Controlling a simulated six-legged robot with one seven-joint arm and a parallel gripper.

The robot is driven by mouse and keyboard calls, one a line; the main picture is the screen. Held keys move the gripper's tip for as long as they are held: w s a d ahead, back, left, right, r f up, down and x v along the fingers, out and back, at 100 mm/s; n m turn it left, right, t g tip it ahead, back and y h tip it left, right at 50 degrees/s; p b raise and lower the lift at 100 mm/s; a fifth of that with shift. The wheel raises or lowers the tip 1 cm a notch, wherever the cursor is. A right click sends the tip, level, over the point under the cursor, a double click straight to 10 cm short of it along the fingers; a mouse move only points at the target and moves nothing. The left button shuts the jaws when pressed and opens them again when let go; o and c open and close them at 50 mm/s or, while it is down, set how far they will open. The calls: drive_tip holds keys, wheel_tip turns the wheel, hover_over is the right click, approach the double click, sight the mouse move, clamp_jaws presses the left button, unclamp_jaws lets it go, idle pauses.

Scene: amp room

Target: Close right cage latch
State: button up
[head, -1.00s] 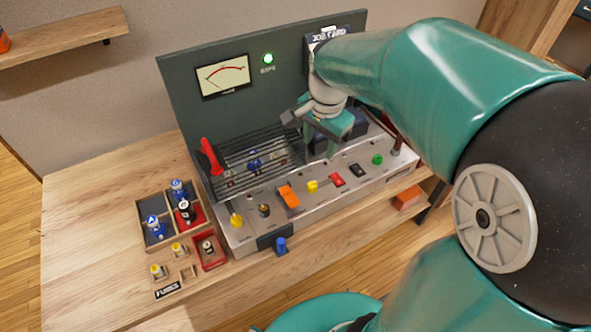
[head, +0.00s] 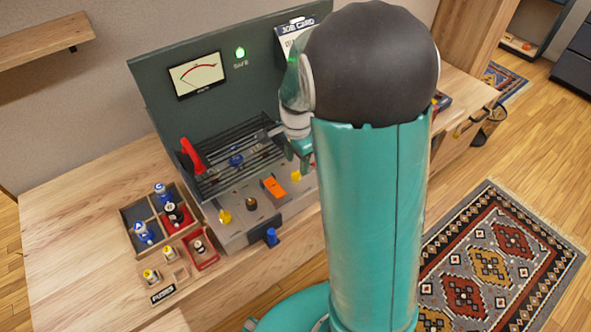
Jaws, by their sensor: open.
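The amp's wire cage (head: 232,150), a grid of dark bars, lies over the chassis in front of the green back panel. A red lever (head: 192,156) stands tilted up at the cage's left end. The cage's right end and any latch there are hidden behind my arm. My teal and grey gripper (head: 294,150) is over the right part of the visible cage, in front of the back panel. It is open, and I see nothing held in it. I cannot tell whether it touches the cage.
The back panel has a meter (head: 197,75), a green lamp (head: 240,52) and a job card (head: 290,32). The chassis front has an orange switch (head: 274,188) and yellow knobs. A divided tray (head: 128,216) with tubes and a fuse holder stand left. The bench's left is clear.

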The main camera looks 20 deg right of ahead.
sight(296, 172)
wheel_tip(296, 172, down, 4)
drive_tip(key=shift+a+f, duration=0.15)
drive_tip(key=shift+f, duration=0.1)
drive_tip(key=c, duration=1)
